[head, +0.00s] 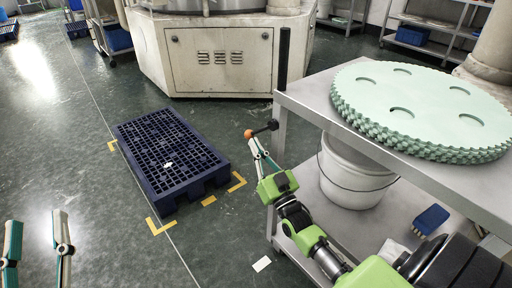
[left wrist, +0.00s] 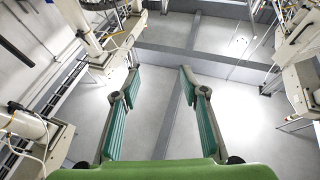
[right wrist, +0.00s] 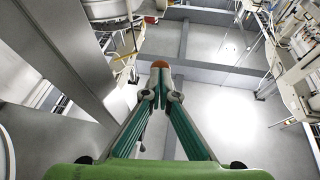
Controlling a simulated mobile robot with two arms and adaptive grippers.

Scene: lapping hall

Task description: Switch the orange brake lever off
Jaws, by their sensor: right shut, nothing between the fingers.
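The orange knob (head: 249,134) of the brake lever sits at the end of a short black rod (head: 266,127) beside the table's left corner. My right gripper (head: 252,144) is shut and empty, with its fingertips just below the knob in the head view. In the right wrist view the orange knob (right wrist: 160,64) shows right beyond the closed fingertips (right wrist: 160,72); I cannot tell whether they touch. My left gripper (head: 37,219) is open and empty at the lower left, over bare floor. Its spread fingers also show in the left wrist view (left wrist: 158,72).
A grey metal table (head: 310,105) carries a stack of green discs (head: 420,95). A dark blue pallet (head: 170,160) lies on the floor left of the lever. A beige machine (head: 220,60) stands behind.

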